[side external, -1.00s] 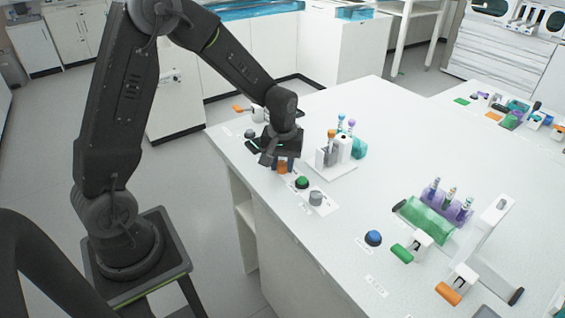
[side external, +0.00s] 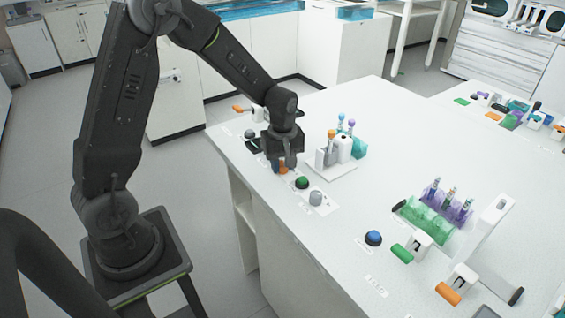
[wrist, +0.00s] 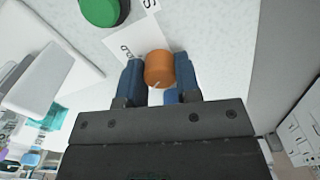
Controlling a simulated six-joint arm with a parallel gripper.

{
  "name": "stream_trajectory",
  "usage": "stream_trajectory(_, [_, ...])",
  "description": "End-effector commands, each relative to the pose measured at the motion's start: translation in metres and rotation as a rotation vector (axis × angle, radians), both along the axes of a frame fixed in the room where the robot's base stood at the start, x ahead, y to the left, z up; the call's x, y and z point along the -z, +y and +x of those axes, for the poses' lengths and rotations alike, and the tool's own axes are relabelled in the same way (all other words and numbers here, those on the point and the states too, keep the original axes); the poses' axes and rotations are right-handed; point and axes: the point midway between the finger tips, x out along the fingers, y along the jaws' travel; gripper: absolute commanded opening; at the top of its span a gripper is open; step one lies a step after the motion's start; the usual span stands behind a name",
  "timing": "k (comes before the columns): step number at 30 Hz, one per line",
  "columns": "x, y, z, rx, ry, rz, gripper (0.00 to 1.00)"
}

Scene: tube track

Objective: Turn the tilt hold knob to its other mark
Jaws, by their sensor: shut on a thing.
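An orange knob (side external: 283,169) stands on the white bench near its front edge. In the wrist view the orange knob (wrist: 158,66) sits between the blue fingertips of my gripper (wrist: 159,82), which is shut on it. A short pale line shows on the knob's near side. A white label (wrist: 128,42) lies beside the knob, only partly readable; the fingers hide some of the area around the knob. In the side view my gripper (side external: 283,164) points down over the knob and covers part of it.
A green button (side external: 302,182) and a grey knob (side external: 315,198) stand close by along the bench edge. A blue button (side external: 373,238) and green and orange handles are farther right. Open bench lies between.

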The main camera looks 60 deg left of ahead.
Motion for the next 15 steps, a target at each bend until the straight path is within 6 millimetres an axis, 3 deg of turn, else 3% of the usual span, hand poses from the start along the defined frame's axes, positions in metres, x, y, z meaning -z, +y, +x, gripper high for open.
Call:
stream_trajectory(10, [-0.0007,0.0005,0.0005,-0.005,-0.002,0.000,0.07])
stream_trajectory(11, [-0.0007,0.0005,0.0005,-0.005,-0.002,0.000,0.33])
stream_trajectory(15, [-0.0006,0.0004,0.0004,-0.004,-0.002,0.000,0.46])
